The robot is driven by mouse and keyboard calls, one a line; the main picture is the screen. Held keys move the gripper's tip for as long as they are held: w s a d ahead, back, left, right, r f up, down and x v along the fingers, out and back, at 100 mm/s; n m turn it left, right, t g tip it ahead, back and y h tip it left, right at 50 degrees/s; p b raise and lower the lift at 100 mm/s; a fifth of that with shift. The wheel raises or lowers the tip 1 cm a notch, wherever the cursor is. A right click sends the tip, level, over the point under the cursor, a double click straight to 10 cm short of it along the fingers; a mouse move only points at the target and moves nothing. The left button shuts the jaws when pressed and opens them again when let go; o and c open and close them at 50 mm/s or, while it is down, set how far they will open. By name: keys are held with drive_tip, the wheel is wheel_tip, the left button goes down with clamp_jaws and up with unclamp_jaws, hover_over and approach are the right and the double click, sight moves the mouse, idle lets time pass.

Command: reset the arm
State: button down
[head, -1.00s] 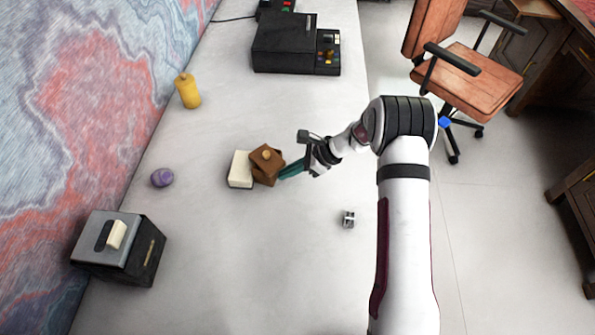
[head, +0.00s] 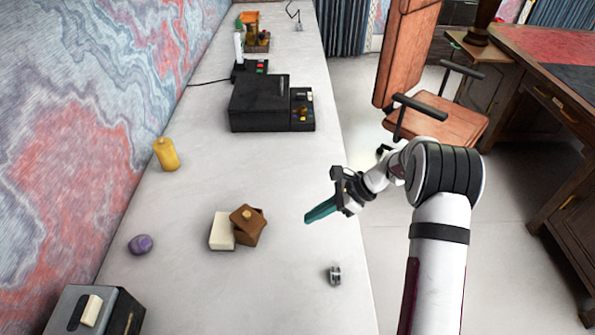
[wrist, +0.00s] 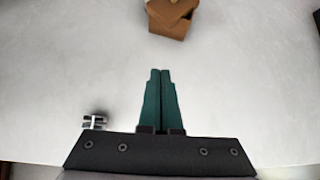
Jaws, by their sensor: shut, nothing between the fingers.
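My gripper (head: 308,219) is above the right part of the white desk in the head view, with its teal fingers pointing down and left. In the wrist view the fingers (wrist: 160,72) lie together, shut, with nothing between them. The brown box (head: 248,233) stands to the left of my gripper, apart from it, with its lid (head: 247,217) sitting askew on top. The box also shows at the top of the wrist view (wrist: 170,22).
A white block (head: 222,231) is beside the box. A small metallic object (head: 334,275) lies near the desk's right edge. A yellow bottle (head: 166,154), a purple object (head: 140,244), a grey-topped black box (head: 108,312) and a black machine (head: 260,104) stand around. The desk between is clear.

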drive_tip(key=s+a+r+n+g+h, duration=0.1)
drive_tip(key=s+a+r+n+h, duration=0.15)
drive_tip(key=s+r+n, duration=0.85)
drive_tip(key=s+d+r+n+h, duration=0.1)
drive_tip(key=s+d+h, duration=0.1)
drive_tip(key=s, duration=0.9)
drive_tip(key=s+d+r+h, duration=0.2)
drive_tip(key=s, duration=0.8)
drive_tip(key=shift+s+n+h, duration=0.35)
drive_tip(key=shift+n, duration=0.05)
drive_tip(key=shift+d, duration=0.1)
